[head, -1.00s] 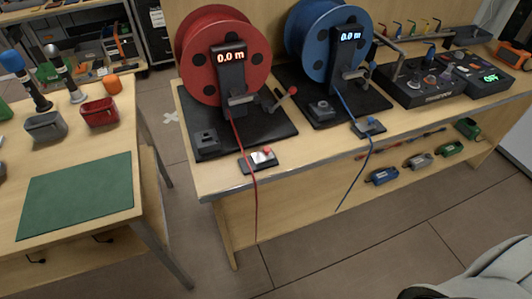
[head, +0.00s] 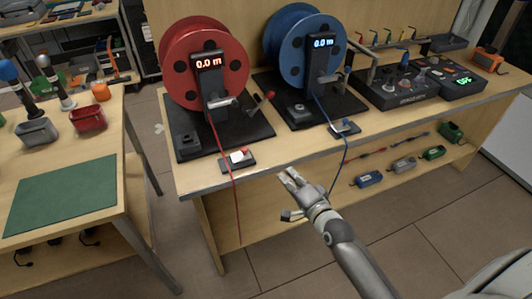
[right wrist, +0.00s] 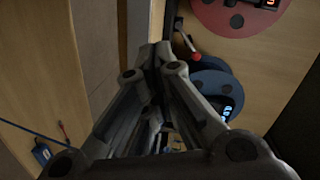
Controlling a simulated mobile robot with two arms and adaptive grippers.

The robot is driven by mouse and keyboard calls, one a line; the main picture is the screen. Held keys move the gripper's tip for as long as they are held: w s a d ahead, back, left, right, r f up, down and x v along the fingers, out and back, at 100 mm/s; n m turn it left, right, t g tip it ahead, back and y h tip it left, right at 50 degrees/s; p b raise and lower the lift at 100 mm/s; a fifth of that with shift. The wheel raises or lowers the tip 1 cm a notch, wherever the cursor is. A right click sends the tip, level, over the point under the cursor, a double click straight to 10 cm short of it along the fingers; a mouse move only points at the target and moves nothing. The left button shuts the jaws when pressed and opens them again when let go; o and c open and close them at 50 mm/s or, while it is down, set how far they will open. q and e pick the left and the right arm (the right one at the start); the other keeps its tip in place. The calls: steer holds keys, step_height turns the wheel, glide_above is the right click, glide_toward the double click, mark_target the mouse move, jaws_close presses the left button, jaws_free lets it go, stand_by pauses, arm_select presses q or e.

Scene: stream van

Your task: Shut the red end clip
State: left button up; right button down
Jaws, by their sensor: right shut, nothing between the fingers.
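The red end clip (head: 238,160) is a small dark block with a pale plate and a red tab, at the front edge of the bench below the red reel. The red cable (head: 237,200) runs from the reel to the clip and hangs over the edge. The red tab seems to stand up, but it is too small to be sure. My right gripper (head: 285,174) is shut and empty, in front of the bench edge, to the right of the clip and apart from it. Its shut fingers (right wrist: 158,52) also fill the middle of the right wrist view. My left gripper is out of view.
The red reel (head: 178,66) and blue reel (head: 284,52) stand on the bench. A blue clip (head: 345,127) with a hanging blue cable (head: 344,165) sits right of my gripper. A lower shelf holds several small devices. A table with a green mat (head: 64,193) stands left.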

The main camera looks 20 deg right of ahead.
mark_target(241, 153)
step_height(241, 153, up, 5)
steer(key=m, duration=0.1)
steer(key=shift+t, duration=0.4)
steer(key=w, duration=0.6)
steer(key=w+a, duration=0.1)
steer(key=w, duration=0.3)
steer(key=shift+w+a+f, duration=0.1)
steer(key=shift+f, duration=0.15)
steer(key=shift+w+a+f+p, duration=0.15)
steer(key=shift+a+p, duration=0.15)
steer(key=shift+a, duration=0.35)
steer(key=shift+s+a+f+p, duration=0.15)
steer(key=shift+a+p, duration=0.15)
steer(key=shift+a, duration=0.3)
steer(key=shift+w+a, duration=0.1)
steer(key=shift+a, duration=0.55)
steer(key=shift+f, duration=0.15)
steer(key=shift+a, duration=0.1)
